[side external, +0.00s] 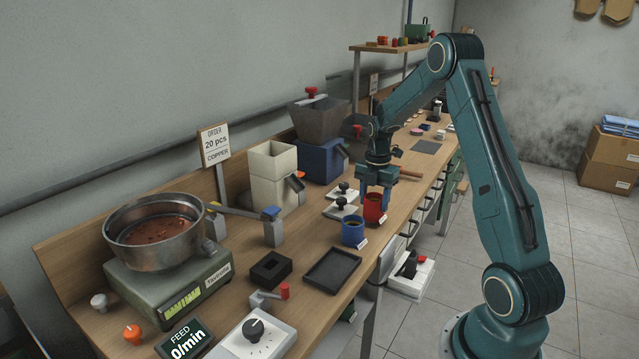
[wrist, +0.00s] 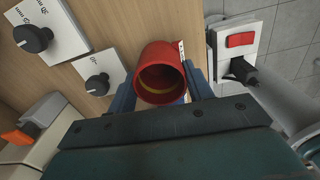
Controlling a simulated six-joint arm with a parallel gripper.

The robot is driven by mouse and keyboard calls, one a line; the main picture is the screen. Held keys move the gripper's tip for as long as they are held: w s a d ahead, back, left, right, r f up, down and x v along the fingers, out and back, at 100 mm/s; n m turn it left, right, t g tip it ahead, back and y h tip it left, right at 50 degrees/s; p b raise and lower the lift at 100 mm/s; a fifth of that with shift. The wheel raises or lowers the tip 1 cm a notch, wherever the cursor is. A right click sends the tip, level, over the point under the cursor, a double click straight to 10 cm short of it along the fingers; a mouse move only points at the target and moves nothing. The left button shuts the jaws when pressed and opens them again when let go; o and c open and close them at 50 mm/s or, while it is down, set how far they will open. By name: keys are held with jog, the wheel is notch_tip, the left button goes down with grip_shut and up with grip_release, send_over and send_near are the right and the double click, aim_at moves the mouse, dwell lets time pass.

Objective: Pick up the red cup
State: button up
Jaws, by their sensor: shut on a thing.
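The red cup (side external: 374,207) stands near the front edge of the wooden bench in the side external view. A small white tag is beside it. My gripper (side external: 375,193) points down over the cup, with its fingers around it. In the wrist view the red cup (wrist: 162,75) sits between the two blue fingers, one on each side, so my gripper (wrist: 161,88) is shut on it. Something yellowish shows inside the cup. I cannot tell whether the cup's base touches the bench.
A blue cup (side external: 353,231) stands close in front of the red cup. White knob boxes (side external: 341,208) lie to the left. A black tray (side external: 332,271) and a scale with a metal pan (side external: 153,232) are nearer the camera. The bench edge is close on the right.

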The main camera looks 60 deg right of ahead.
notch_tip(320, 180, up, 18)
dwell(0.5)
dwell(0.5)
jog(key=w+a+n, duration=0.5)
jog(key=w+a, duration=0.7)
jog(key=w, duration=0.2)
notch_tip(320, 180, down, 15)
jog(key=shift+d+f, duration=0.2)
jog(key=shift+d, duration=0.05)
jog(key=shift+f, duration=2.1)
jog(key=shift+f, duration=0.1)
